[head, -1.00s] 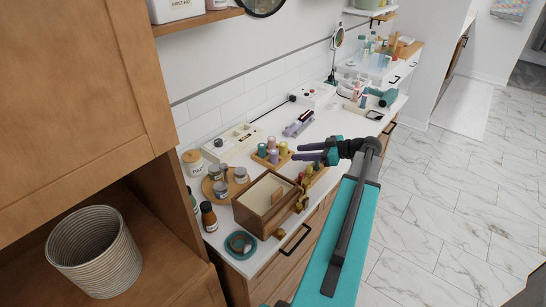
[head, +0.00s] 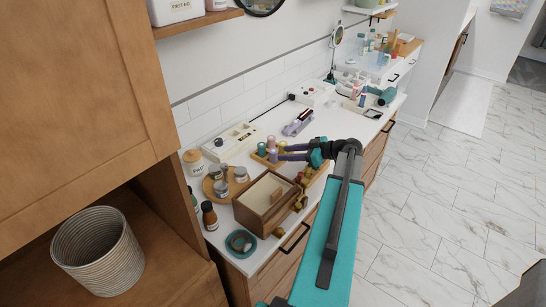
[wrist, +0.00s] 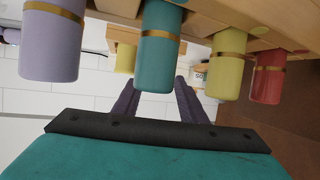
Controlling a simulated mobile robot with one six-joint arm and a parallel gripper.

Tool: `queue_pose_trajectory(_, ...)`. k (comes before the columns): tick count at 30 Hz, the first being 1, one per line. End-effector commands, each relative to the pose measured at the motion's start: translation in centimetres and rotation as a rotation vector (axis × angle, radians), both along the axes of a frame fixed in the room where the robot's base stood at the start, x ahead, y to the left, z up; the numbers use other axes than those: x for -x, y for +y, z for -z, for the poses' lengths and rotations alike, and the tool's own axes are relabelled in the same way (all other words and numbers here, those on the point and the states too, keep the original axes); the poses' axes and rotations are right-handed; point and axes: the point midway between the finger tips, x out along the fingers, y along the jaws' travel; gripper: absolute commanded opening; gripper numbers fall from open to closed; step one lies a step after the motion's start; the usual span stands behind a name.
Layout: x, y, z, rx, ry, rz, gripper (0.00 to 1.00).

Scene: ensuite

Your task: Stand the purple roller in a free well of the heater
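The purple roller (head: 273,156) stands in a wooden rack with several other rollers; a lilac-purple roller (wrist: 52,40) also shows large at the upper left of the wrist view. My gripper (head: 281,152) is beside this rack, its dark fingers pointing left toward the rollers. In the wrist view the fingers (wrist: 158,98) are apart with nothing held between them. A teal roller (wrist: 159,48) is just beyond them. A long white box (head: 236,139) with openings on top, near the wall, looks like the heater; its wells are too small to make out.
A wooden box (head: 268,203) stands in front of the rack, with small brown and gold items at its right. A round tray (head: 213,190) with jars is at the left. A purple holder (head: 298,124) and a white device with a red knob (head: 313,94) stand behind.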

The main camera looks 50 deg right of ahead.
Motion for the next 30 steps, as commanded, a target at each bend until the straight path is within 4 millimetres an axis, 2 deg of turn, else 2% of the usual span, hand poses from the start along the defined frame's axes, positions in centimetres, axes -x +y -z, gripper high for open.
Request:
queue_pose_trajectory(15, -3.9, 1.2, 1.7, -0.001, -0.001, -0.001, 0.38)
queue_pose_trajectory(30, -4.0, 1.2, 1.9, 0.001, 0.0, -0.001, 0.38)
